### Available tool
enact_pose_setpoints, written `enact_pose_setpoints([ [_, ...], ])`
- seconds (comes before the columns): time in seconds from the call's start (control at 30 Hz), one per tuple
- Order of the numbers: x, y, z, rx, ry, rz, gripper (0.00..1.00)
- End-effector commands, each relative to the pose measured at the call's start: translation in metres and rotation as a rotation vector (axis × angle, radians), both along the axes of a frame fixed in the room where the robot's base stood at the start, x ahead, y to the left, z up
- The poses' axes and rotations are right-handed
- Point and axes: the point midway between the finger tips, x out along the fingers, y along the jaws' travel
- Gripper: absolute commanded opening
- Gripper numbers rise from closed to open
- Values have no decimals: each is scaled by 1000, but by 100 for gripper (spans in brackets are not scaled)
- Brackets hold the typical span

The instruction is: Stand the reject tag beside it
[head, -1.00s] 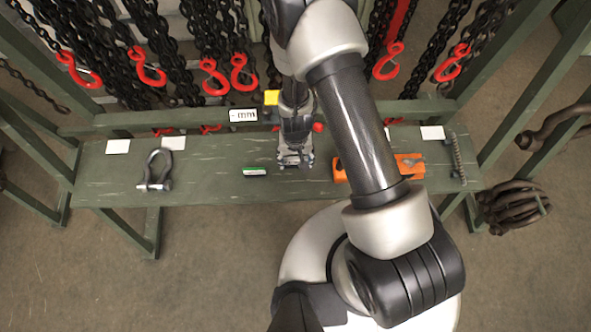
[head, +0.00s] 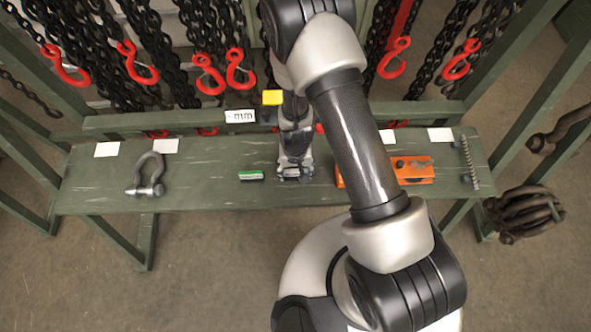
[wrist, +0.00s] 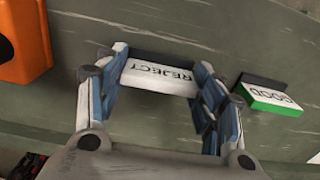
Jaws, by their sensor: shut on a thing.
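The reject tag (wrist: 158,77) is a white block with REJECT on its face. It sits between the two fingers of my gripper (wrist: 160,66) in the wrist view, and the fingers are shut on it. In the head view my gripper (head: 295,174) is low over the middle of the green bench (head: 215,190); I cannot tell there whether the tag touches the bench. The good tag, with a green edge, stands just left of my gripper in the head view (head: 251,175) and right of it in the wrist view (wrist: 272,99).
A grey shackle (head: 147,175) lies at the bench's left. An orange tool (head: 413,170) lies to the right, partly behind my arm, with a threaded rod (head: 468,163) beyond it. Chains with red hooks (head: 208,75) hang behind. Bare bench lies between shackle and good tag.

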Motion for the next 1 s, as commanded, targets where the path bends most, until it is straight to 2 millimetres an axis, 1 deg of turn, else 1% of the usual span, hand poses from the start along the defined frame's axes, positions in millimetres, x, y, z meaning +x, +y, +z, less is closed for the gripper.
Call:
enact_pose_setpoints([
  [0.07,0,0,-4,0,0,0,39],
  [0.1,0,0,-3,0,0,0,64],
  [0.37,0,0,-3,0,0,0,81],
  [0.77,0,0,-2,0,0,0,82],
  [0.87,0,0,2,0,0,0,82],
  [1.0,0,0,15,0,0,0,82],
])
